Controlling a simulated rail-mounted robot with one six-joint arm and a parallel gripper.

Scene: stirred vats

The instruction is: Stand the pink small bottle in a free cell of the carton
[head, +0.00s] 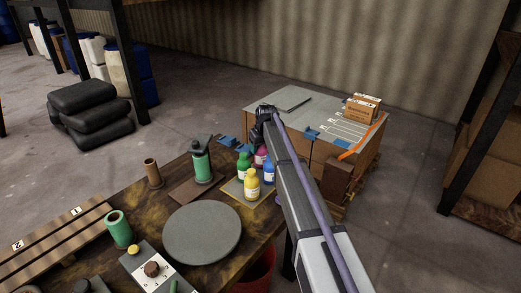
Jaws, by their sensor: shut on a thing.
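The pink bottle (261,156) shows among other small bottles at the right end of the dark worktable, partly covered by my arm. My gripper (261,143) comes down from above it and is shut on its top. Whether its base is lifted or resting is hidden by the bottles in front. A small brown carton (360,110) with pale labels stands on the large grey-topped box beyond, to the right of my gripper. Its cells cannot be made out from here.
Green (243,167), yellow (252,184) and blue (268,172) bottles crowd close on a yellowish mat (233,189). A round grey plate (202,233) and a green pump-like bottle (201,164) stand left. The large box (292,124) bears a dark flat item and an orange strip.

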